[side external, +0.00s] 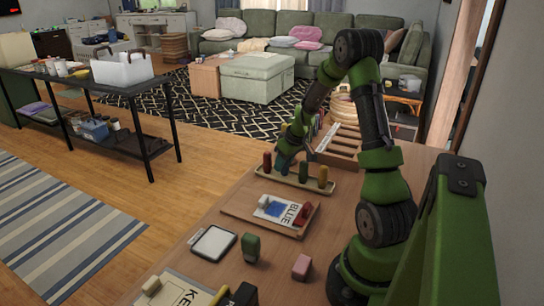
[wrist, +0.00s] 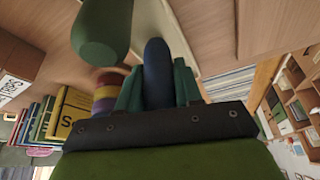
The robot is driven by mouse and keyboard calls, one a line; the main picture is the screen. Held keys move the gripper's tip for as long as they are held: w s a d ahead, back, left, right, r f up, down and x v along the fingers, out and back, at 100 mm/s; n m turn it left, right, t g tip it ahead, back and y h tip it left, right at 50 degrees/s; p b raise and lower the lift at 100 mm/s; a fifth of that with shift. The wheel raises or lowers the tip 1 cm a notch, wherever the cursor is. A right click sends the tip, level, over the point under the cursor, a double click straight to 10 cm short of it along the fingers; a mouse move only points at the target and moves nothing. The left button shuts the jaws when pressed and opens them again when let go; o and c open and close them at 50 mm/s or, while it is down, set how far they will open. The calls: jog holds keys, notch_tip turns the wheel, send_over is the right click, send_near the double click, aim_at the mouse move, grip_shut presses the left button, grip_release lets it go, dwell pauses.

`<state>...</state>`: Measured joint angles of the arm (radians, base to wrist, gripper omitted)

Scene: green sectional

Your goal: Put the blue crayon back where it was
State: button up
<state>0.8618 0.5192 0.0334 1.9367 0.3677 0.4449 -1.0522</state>
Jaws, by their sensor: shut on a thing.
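The blue crayon (wrist: 157,72) stands between the two teal fingers of my gripper (wrist: 158,88) in the wrist view; the gripper is shut on it. In the side view my gripper (side external: 284,163) is low over the pale crayon tray (side external: 292,181), between a red crayon (side external: 267,163) and a green crayon (side external: 303,171). A yellow crayon (side external: 323,177) stands at the tray's right end. The fingers mostly hide the blue crayon there, and I cannot tell whether its base touches the tray. A large green rounded shape (wrist: 101,35) is close by in the wrist view.
A wooden board (side external: 240,215) with a card reading BLUE (side external: 276,207) and a red object (side external: 304,214) lies in front of the tray. A white-faced tablet (side external: 213,242), green block (side external: 251,247) and pink block (side external: 301,266) are nearer. A wooden rack (side external: 338,147) stands behind.

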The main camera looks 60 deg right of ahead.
jog(key=shift+f, duration=0.45)
jog(key=o, duration=1)
jog(key=shift+f, duration=0.15)
jog(key=shift+o, duration=0.2)
jog(key=v, duration=1.2)
jog(key=w+a+r+t+y, duration=0.1)
jog(key=a+r, duration=0.3)
jog(key=a, duration=0.5)
jog(key=w+a+r+t, duration=0.1)
jog(key=a+r, duration=0.4)
jog(key=a, duration=0.4)
jog(key=s+a+r+y, duration=0.1)
jog(key=s+a, duration=0.3)
jog(key=a, duration=0.3)
jog(key=s+a+r+t+y, duration=0.1)
jog(key=s+a, duration=0.3)
jog(key=a, duration=0.4)
jog(key=shift+a, duration=0.3)
